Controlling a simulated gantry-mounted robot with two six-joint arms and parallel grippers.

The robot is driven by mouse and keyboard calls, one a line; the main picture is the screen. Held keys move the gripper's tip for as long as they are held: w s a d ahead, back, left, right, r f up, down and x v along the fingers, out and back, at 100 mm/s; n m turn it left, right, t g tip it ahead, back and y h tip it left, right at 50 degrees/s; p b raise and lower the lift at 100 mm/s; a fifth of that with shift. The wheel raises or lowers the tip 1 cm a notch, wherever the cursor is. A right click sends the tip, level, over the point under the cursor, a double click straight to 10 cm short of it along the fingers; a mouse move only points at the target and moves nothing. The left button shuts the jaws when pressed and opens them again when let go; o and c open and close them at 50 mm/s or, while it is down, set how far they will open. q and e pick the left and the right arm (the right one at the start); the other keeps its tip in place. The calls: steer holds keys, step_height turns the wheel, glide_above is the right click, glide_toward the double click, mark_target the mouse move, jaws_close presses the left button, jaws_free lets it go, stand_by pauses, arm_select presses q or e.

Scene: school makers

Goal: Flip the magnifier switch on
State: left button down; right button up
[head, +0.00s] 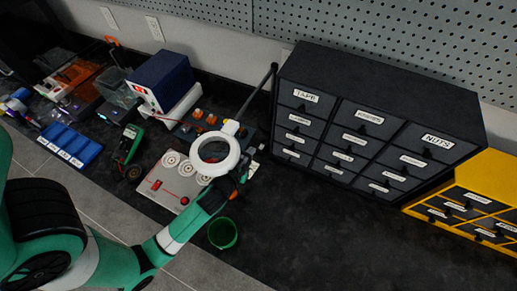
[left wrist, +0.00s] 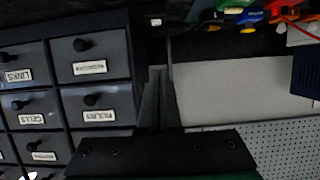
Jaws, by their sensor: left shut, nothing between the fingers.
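The magnifier (head: 201,171) is a white ring on a dark jointed arm (head: 257,94), with a white block (head: 230,127) where ring and arm meet. It hangs over the bench in the head view. I cannot make out its switch or whether it is on. My left gripper (head: 243,170) is just right of and below the ring, partly behind it; I cannot tell whether they touch. In the left wrist view my gripper's dark fingers (left wrist: 158,100) are together and empty. A small white piece (left wrist: 155,21) lies beyond them; I cannot tell what it is.
A black drawer cabinet (head: 377,70) stands right of the magnifier and also fills the left of the wrist view (left wrist: 118,65). A yellow drawer unit (head: 490,167) is farther right. A green cup (head: 223,233) stands below my gripper. The bench front right is clear.

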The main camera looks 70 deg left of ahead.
arm_select(q)
steer(key=b, duration=0.2)
glide_above(260, 148)
steer(key=s, duration=0.1)
steer(key=f, duration=0.1)
steer(key=d+f, duration=0.1)
steer(key=f, duration=0.2)
steer(key=f+b, duration=0.1)
steer(key=f, duration=0.1)
steer(key=shift+s+d+f+b, duration=0.15)
steer(key=shift+s+f+b, duration=0.1)
steer(key=shift+f+b, duration=0.1)
steer(key=shift+w, duration=0.1)
steer(key=shift+f+b, duration=0.8)
steer(key=shift+s+r+p, duration=0.2)
steer(key=shift+p, duration=0.1)
steer(key=shift+r, duration=0.1)
steer(key=shift+r+p, duration=0.7)
steer(key=shift+r, duration=0.05)
steer(key=shift+d+r, duration=0.1)
steer(key=shift+r, duration=0.05)
